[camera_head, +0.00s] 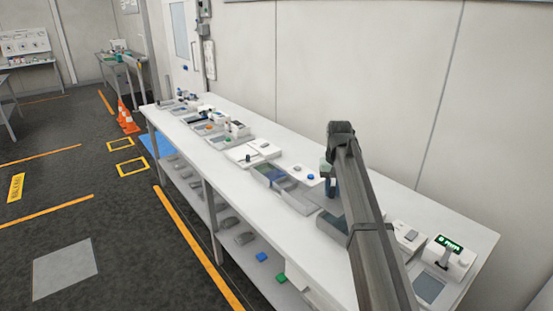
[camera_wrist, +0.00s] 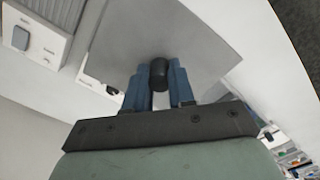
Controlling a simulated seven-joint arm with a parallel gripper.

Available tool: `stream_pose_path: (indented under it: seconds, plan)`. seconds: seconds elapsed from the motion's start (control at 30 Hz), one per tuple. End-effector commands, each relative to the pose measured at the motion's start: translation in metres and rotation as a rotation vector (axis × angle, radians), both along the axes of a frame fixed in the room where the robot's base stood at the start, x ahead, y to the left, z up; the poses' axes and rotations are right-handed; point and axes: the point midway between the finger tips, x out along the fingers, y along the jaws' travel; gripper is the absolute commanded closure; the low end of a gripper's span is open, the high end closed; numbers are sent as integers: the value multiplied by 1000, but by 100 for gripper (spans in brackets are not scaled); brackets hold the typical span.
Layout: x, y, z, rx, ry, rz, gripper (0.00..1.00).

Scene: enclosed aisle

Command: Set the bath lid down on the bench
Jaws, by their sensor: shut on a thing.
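The bath lid (camera_wrist: 200,35) is a flat grey plate with a black knob (camera_wrist: 159,74), seen in the wrist view. My gripper (camera_wrist: 162,66) has its blue fingers on both sides of this knob and is shut on it. In the head view my gripper (camera_head: 330,187) is low over the right half of the white bench (camera_head: 228,178), partly hidden by my arm. A grey plate, apparently the lid (camera_head: 318,198), shows just below it. I cannot tell whether the lid touches the bench.
An open grey tray (camera_head: 292,202) with blue contents is just left of my gripper. A device with a green display (camera_head: 450,252) stands at the bench's right end. Several instruments and trays line the bench's left half. A pale wall runs behind the bench.

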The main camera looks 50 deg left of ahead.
Motion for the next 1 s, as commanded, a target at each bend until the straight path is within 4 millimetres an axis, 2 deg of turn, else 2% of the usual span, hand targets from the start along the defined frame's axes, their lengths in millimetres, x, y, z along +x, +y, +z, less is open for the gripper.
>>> stream_pose_path:
  seconds: [0.03,0.1,0.2,0.3,0.43,0.63,1.0]
  plan:
    - [-24,0,-7,-4,3,22,100]
    - [-50,-1,-15,-8,6,45,100]
    - [-83,-8,-26,-11,8,64,100]
    - [-103,-22,-36,-9,6,52,100]
    - [-108,-34,-39,-1,-1,-4,100]
    - [-105,-30,-45,6,-5,-59,100]
    - [-105,-30,-97,5,-5,-60,100]
